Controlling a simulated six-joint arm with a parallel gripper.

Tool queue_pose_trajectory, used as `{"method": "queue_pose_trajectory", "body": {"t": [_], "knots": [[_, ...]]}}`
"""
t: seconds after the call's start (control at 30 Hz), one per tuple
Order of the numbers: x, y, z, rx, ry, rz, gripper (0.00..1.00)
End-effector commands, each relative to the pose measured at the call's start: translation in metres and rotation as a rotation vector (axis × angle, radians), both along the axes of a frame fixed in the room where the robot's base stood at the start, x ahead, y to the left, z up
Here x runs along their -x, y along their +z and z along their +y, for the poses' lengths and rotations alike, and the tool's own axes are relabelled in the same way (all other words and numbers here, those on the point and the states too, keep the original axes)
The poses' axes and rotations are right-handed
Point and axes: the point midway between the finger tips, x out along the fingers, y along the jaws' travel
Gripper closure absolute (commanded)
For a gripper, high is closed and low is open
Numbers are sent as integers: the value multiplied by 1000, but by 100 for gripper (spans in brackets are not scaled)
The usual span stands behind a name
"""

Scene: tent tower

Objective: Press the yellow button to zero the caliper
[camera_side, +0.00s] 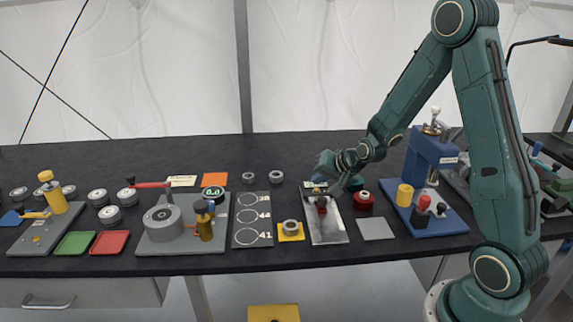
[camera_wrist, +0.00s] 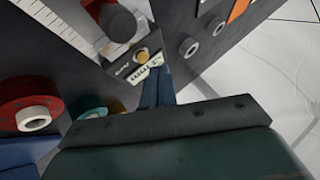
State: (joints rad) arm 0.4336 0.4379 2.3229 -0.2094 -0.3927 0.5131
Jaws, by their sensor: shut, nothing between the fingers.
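The caliper stands on a silver plate (camera_side: 328,234) in the side view, with a red and dark knob (camera_side: 321,206) on it. In the wrist view its small dark head has a round yellow button (camera_wrist: 142,55) beside a pale display (camera_wrist: 147,68). My gripper (camera_side: 321,180) is shut and empty at the far end of the caliper. In the wrist view the fingertips (camera_wrist: 156,72) are close to the display and button. I cannot tell whether they touch the caliper. The button is too small to make out in the side view.
A red round part (camera_side: 363,200) stands close right of the caliper, also at left in the wrist view (camera_wrist: 30,103). A yellow pad with a ring (camera_side: 291,230) lies to its left. A grey square (camera_side: 376,229) and blue press (camera_side: 430,165) are to the right.

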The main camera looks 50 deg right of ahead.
Motion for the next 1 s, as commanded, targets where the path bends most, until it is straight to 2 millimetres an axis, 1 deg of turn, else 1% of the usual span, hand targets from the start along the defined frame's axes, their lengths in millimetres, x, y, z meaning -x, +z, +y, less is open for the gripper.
{"method": "queue_pose_trajectory", "body": {"t": [0.23,0.57,1.0], "knots": [[0,-1,0,0,0,0,100],[0,-8,0,0,0,0,100],[0,-9,0,0,0,0,100]]}}
